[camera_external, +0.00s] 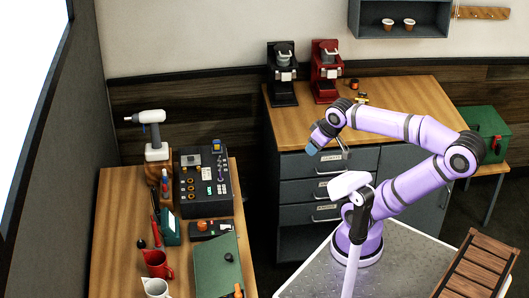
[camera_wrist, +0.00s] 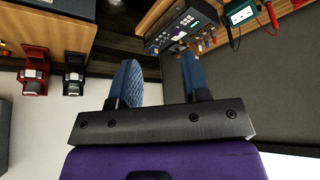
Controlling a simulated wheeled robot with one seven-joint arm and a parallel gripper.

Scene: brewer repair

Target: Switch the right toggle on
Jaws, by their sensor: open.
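A black control box (camera_external: 207,182) with several small knobs, switches and a display stands on the left workbench. It also shows at the top of the wrist view (camera_wrist: 183,24), rotated by the camera's tilt. The right toggle is too small to pick out among the controls, and I cannot tell its position. My gripper (camera_external: 316,142) hangs in the air between the left bench and the drawer cabinet, well to the right of the box. Its blue padded fingers (camera_wrist: 160,78) are apart with nothing between them in the wrist view.
Black (camera_external: 283,75) and red (camera_external: 326,72) brewers stand on the cabinet. Air between gripper and box looks clear.

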